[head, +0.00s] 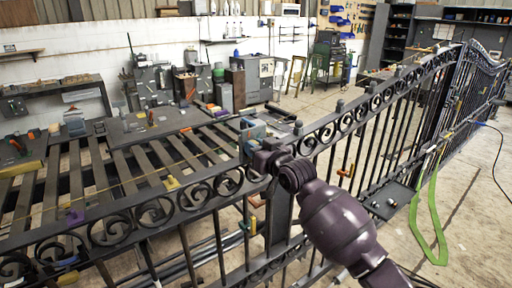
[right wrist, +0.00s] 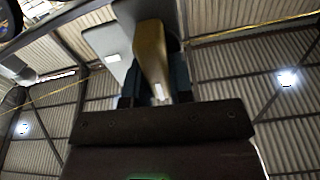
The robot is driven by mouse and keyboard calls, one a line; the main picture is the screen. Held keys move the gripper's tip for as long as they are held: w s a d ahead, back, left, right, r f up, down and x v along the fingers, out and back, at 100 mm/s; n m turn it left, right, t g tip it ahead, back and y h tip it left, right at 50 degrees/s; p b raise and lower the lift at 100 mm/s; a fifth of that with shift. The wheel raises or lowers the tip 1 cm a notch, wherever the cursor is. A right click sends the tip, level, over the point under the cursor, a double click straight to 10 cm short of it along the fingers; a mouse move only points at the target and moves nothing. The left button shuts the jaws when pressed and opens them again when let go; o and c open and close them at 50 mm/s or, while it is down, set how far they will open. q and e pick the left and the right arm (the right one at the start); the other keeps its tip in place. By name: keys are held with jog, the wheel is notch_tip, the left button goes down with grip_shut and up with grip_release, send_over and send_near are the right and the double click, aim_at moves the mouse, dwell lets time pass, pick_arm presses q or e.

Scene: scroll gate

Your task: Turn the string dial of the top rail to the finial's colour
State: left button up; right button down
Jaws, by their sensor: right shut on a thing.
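The gate's dark top rail (head: 204,208) with its row of scrolls runs across the head view. My right gripper (head: 256,150) is at this rail, left of the picture's middle, beside a small blue-grey plate (head: 254,128). In the right wrist view, my gripper (right wrist: 154,92) is shut on a brass-coloured tapering piece (right wrist: 151,48), with pale grey plates (right wrist: 111,42) behind it. I cannot tell whether this piece is part of the string dial. The dial's face and setting are hidden or too small to read. I cannot pick out the coloured finial. My left gripper is not in view.
Coloured clamps, including a yellow one (head: 171,183) and a purple one (head: 74,216), sit around the gate. A slatted bench (head: 122,166) stands behind at left. A green strap (head: 436,222) hangs at right. Open floor (head: 472,205) lies at far right.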

jog(key=shift+n, duration=0.5)
jog(key=c, duration=1)
grip_release()
jog(key=shift+s, duration=0.15)
jog(key=v, duration=1)
jog(key=shift+s+d, duration=0.2)
jog(key=shift+s, duration=0.05)
